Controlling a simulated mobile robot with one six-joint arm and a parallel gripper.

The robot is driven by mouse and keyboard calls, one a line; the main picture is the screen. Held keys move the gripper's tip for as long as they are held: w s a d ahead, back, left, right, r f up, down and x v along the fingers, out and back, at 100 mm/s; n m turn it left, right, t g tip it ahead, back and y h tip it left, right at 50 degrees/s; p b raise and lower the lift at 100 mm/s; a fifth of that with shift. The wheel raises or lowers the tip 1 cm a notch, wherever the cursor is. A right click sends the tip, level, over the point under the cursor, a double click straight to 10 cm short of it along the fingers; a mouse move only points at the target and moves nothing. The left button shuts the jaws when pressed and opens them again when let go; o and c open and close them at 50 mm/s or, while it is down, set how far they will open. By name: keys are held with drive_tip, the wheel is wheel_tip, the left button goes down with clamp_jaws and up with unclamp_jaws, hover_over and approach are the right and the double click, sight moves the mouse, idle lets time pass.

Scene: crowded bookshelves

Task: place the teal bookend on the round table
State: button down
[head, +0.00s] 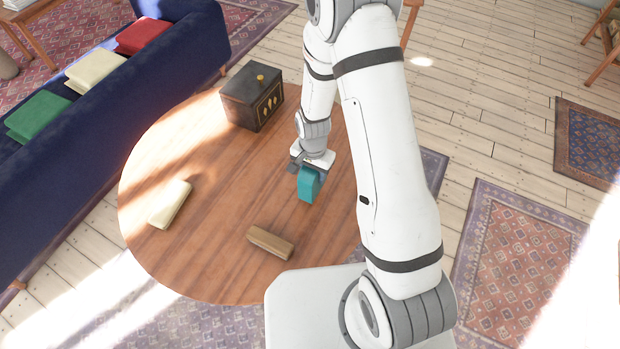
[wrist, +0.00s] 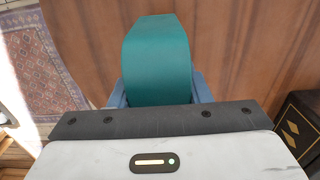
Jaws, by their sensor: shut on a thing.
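The teal bookend (head: 309,184) is in my gripper (head: 311,170), over the right part of the round table (head: 200,255). In the wrist view the bookend (wrist: 158,60) stands out beyond the gripper, with a blue-grey finger on each side of it. My gripper is shut on it. I cannot tell whether the bookend's lower end touches the wooden table top or hangs just above it. The fingertips are partly hidden by the bookend and the gripper's body.
On the table are a dark box (head: 252,97) with gold marks, a cream block (head: 169,204) and a brown wooden block (head: 270,242). The table's middle and left are clear between them. A blue sofa (head: 105,105) with folded cloths borders the table at left.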

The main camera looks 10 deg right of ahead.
drive_tip(key=shift+f, duration=2)
drive_tip(key=shift+f, duration=0.15)
drive_tip(key=c, duration=0.8)
unclamp_jaws()
drive_tip(key=shift+o, duration=0.2)
